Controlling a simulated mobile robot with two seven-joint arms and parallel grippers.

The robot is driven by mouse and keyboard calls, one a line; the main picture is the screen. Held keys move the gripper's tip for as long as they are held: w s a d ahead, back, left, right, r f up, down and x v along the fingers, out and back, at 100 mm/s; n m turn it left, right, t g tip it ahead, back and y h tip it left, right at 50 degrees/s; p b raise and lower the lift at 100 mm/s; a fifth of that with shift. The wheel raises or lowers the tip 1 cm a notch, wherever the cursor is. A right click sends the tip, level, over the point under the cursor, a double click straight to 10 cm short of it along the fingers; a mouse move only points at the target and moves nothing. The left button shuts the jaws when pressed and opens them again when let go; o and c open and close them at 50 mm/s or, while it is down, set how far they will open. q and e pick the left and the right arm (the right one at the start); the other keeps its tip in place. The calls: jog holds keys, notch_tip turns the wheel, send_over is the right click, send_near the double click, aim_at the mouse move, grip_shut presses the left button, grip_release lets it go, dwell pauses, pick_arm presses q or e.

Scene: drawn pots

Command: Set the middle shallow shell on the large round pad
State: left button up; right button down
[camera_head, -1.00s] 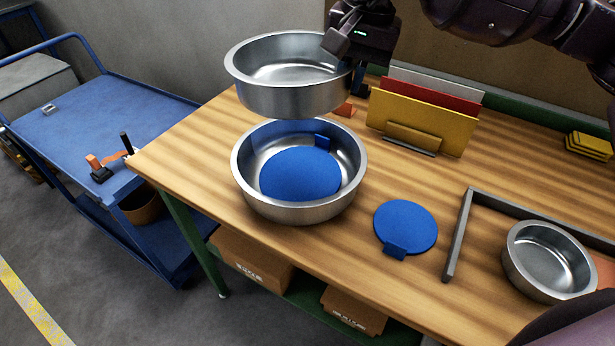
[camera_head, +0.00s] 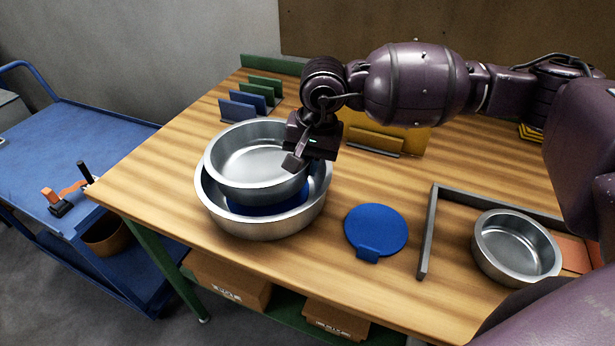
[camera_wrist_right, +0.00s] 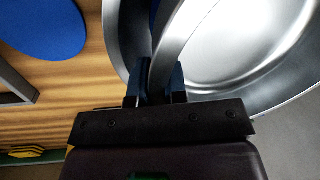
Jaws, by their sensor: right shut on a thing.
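The middle shallow shell (camera_head: 252,160) is a silver metal pan. My right gripper (camera_head: 294,162) is shut on its right rim; the wrist view also shows the rim between the fingers (camera_wrist_right: 163,85). The held shell is just above or partly inside the largest shell (camera_head: 265,229), which stands on the table. A large round blue pad (camera_head: 268,210) lies inside the largest shell and is mostly hidden by the held shell. I cannot tell whether the held shell touches the pad. My left gripper is not in view.
A smaller blue pad (camera_head: 376,230) lies on the wooden table (camera_head: 345,285). Upright panels stand in racks at the back. A blue cart (camera_head: 80,150) is at the left.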

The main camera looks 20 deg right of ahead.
notch_tip(320, 180, down, 4)
jog(key=shift+f, duration=0.1)
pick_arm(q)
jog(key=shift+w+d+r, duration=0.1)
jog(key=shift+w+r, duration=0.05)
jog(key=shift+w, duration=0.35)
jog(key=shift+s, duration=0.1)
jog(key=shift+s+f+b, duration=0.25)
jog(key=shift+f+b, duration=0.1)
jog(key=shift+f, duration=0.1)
pick_arm(e)
jog(key=shift+f, duration=0.35)
jog(key=c, duration=1.4)
grip_release()
jog(key=shift+r, duration=0.1)
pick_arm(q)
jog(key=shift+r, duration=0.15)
